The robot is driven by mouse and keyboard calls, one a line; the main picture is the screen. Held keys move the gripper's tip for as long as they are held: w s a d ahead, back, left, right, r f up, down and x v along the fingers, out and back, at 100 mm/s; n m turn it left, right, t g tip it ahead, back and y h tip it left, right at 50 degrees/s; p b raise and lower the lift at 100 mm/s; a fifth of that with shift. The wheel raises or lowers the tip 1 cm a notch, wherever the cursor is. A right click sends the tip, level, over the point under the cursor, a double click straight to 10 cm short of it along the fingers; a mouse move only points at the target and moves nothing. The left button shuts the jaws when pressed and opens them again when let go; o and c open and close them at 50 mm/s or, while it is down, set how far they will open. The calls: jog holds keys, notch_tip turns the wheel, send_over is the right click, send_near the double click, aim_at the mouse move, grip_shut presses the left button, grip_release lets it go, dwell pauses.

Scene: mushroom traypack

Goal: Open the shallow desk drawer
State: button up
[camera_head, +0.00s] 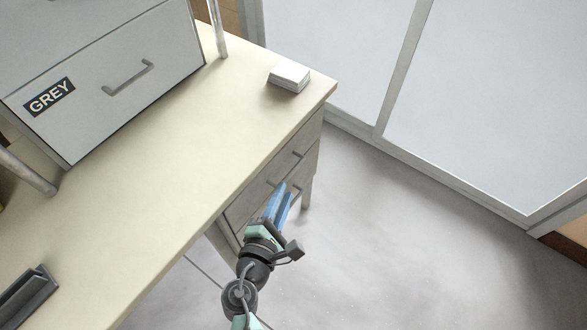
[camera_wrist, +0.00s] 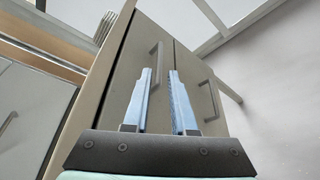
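The desk (camera_head: 200,145) has two grey-beige drawer fronts stacked on its side, and both look shut. The upper drawer (camera_head: 306,138), just under the desktop, has a grey bar handle (camera_head: 292,167). In the wrist view this drawer front (camera_wrist: 124,78) is on the left, and its handle (camera_wrist: 158,54) shows between my fingertips in the picture. My gripper (camera_head: 285,189) is open, with its blue fingers (camera_wrist: 161,74) pointing at the drawer fronts. I cannot tell whether the fingertips have reached around the handle. No contact is clear.
The lower drawer's handle (camera_wrist: 211,99) is close to my right finger. A grey cabinet marked GREY (camera_head: 130,75) and a small white stack (camera_head: 289,77) stand on the desk. The floor (camera_head: 400,240) to the right is clear, up to white panels (camera_head: 490,100).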

aim_at(294, 170)
jog(key=b+x, duration=0.1)
jog(key=x, duration=0.7)
jog(key=shift+w+d, duration=0.1)
jog(key=shift+w, duration=0.15)
grip_shut()
jog(key=shift+f, duration=0.1)
dwell(1.0)
